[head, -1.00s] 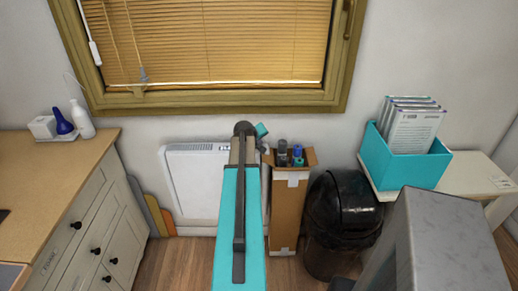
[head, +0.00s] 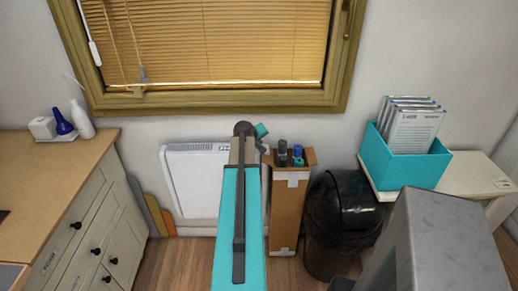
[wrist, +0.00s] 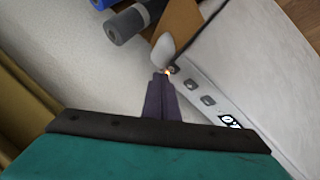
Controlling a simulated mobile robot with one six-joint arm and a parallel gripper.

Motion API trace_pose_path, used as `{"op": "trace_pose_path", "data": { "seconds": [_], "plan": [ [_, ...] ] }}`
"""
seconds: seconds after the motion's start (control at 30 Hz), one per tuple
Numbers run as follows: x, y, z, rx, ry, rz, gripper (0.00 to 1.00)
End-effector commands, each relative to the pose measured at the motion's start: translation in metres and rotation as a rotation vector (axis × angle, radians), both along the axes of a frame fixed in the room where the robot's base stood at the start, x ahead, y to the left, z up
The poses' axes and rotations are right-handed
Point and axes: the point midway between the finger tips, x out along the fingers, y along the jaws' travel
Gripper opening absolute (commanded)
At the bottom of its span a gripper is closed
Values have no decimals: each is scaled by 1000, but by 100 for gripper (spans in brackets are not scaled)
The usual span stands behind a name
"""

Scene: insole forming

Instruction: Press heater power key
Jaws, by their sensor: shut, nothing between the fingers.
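The heater (head: 192,182) is a white panel against the wall below the window, partly hidden behind my arm in the head view. In the wrist view, the heater (wrist: 255,62) shows its top edge with two dark square keys (wrist: 199,92), a lit display (wrist: 231,121) and another key at the far end beside a small orange glow (wrist: 168,71). My gripper (wrist: 162,76) is shut and empty, its dark fingertips at that end key and glow. The tips cover part of the key, so I cannot tell whether they touch or press it.
A cardboard box (head: 284,212) with rolls (head: 282,150) stands right of the heater, close to my gripper. A black bin (head: 342,225) stands further right. A drawer cabinet (head: 85,235) is at the left, and coloured boards (head: 153,212) lean beside the heater.

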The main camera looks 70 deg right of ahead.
Motion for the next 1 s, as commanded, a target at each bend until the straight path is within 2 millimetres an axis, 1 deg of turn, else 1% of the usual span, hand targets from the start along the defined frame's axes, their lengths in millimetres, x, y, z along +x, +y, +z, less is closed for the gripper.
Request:
{"op": "trace_pose_path", "data": {
  "seconds": [0.53, 0.83, 1.0],
  "plan": [
    [0, 0, -1, 0, 0, 0, 0],
    [1, 0, -9, 0, 0, 0, 0],
    [2, 0, -9, 0, 0, 0, 0]
  ]
}}
